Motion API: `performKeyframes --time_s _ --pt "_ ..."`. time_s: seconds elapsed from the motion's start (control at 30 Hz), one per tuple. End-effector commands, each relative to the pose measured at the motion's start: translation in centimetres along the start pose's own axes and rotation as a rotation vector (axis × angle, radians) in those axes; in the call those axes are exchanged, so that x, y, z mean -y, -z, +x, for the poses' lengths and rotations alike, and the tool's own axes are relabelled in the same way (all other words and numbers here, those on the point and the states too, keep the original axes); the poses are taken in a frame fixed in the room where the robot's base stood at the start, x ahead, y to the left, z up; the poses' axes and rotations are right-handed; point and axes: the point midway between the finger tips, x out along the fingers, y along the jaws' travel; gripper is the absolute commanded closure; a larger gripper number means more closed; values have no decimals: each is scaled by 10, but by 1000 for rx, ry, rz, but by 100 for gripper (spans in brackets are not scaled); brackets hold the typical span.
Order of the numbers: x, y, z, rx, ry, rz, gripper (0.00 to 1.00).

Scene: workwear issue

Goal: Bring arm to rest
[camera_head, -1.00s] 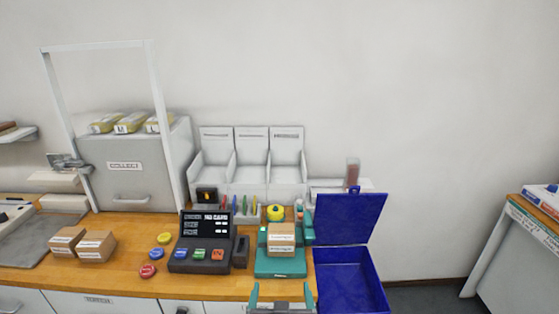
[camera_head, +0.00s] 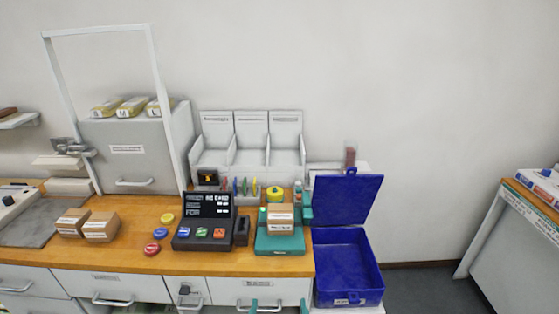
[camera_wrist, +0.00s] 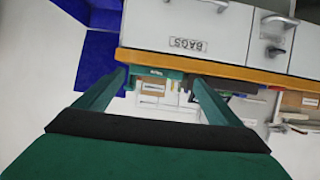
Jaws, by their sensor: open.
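My gripper (camera_head: 279,308) shows only as two teal fingertips at the bottom edge of the head view, in front of the drawer labelled BAGS. In the wrist view my gripper (camera_wrist: 160,92) has its two teal fingers spread apart with nothing between them. It is open and apart from the counter (camera_head: 130,250). The rest of the arm is out of the head view.
A small carton (camera_head: 281,219) sits on a teal stand (camera_head: 279,246). Left of it is a dark terminal (camera_head: 203,235) with coloured buttons. An open blue box (camera_head: 345,270) stands right of the counter. Drawers (camera_head: 110,286) front the counter. Floor shows at right.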

Motion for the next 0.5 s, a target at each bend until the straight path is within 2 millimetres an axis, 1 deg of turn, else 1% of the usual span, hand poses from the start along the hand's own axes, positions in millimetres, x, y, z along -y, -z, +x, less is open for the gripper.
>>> performKeyframes --time_s 0.03,0.1,0.27,0.5 --pt "-1 -18 -6 6 -2 1 11" --pt "-2 -35 -16 0 -4 1 11" --pt "-3 -72 -41 -18 -8 2 11" --pt "-2 -119 -89 -43 -8 1 11"
